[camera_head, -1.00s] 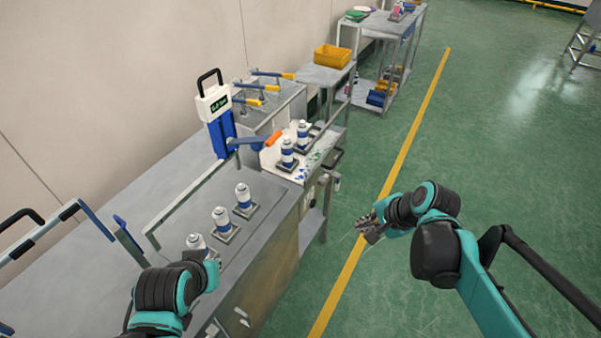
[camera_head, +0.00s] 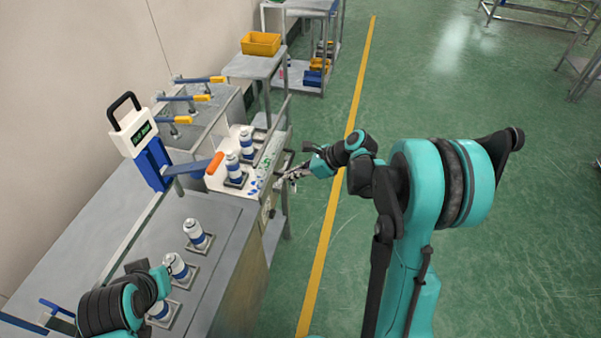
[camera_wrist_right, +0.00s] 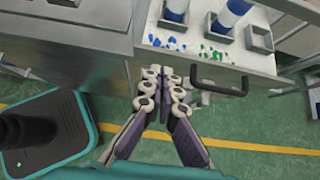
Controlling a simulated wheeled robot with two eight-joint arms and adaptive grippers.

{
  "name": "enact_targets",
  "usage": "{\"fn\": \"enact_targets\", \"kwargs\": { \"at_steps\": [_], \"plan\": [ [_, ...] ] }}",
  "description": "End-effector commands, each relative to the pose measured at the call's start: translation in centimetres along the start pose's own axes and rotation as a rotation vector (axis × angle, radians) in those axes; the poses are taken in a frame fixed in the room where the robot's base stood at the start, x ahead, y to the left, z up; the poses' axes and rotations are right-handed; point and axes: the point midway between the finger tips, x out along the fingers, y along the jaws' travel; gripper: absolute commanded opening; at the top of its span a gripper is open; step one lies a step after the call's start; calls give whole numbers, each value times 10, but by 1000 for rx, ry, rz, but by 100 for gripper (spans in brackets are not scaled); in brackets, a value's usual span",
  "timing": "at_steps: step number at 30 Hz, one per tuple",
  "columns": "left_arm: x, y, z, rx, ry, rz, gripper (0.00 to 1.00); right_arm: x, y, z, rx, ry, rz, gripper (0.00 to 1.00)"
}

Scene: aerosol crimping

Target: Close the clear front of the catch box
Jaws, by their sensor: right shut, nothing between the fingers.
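The white box (camera_wrist_right: 262,66) with blue and green bits on its top surface is at the end of the bench. It also shows in the head view (camera_head: 216,182). A dark handle (camera_wrist_right: 218,86) is on its front side. I cannot make out a clear front or tell whether it is open. My right gripper (camera_head: 291,175) is at the box's front side. In the right wrist view its fingers (camera_wrist_right: 165,74) are together and empty, left of the handle and apart from it. My left gripper (camera_head: 158,280) is by the cans at the lower left, its fingers not clear.
White and blue cans (camera_head: 196,234) stand in square holders on the grey bench (camera_head: 60,262). A blue and white press (camera_head: 150,150) with an orange-tipped lever rises behind. A yellow bin (camera_head: 261,43) is on a far cart.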

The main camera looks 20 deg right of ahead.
Motion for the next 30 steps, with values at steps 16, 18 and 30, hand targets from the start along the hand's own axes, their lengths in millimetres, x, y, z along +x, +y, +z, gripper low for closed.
{"fn": "enact_targets", "kwargs": {
  "at_steps": [16,18,30],
  "plan": [
    [13,0,9,0,0,0,0,57,0,27,-1,0,0,0],
    [13,0,9,0,0,0,0,57,0,27,-1,0,0,0],
    [13,0,9,0,0,0,0,60,0,30,-2,0,0,0]
  ]
}}
